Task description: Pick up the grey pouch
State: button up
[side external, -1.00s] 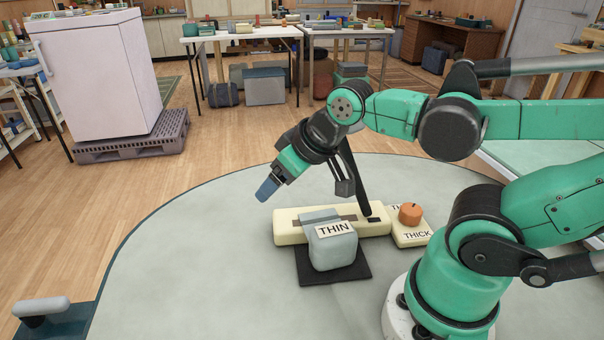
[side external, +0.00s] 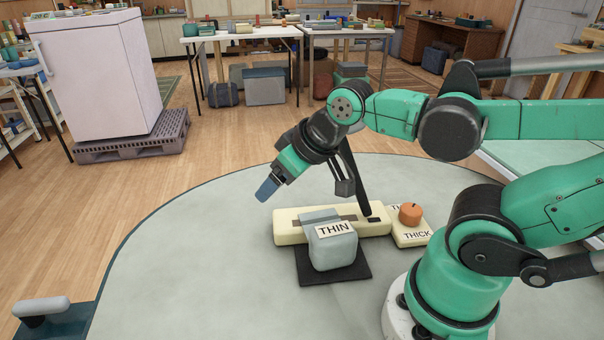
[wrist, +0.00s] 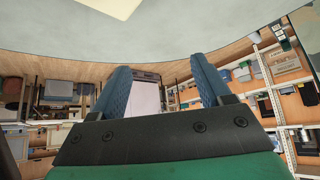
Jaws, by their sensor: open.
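A grey block-shaped pouch (side external: 333,252) with a white label reading THIN stands on a dark square mat (side external: 308,279) on the pale round table. It is in front of a long cream block (side external: 289,227) and hides part of it. My gripper (side external: 266,190) is above the table, up and to the left of the pouch, apart from it. In the wrist view its two blue fingers (wrist: 162,88) are spread with nothing between them. The pouch does not show in the wrist view.
A cream piece labelled THICK (side external: 412,237) with an orange knob (side external: 410,213) on it sits right of the long block, near my base. A grey-handled blue object (side external: 42,308) lies at the lower left. The left part of the table (side external: 190,250) is clear.

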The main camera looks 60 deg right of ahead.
jog(key=o, duration=0.4)
jog(key=shift+o, duration=0.2)
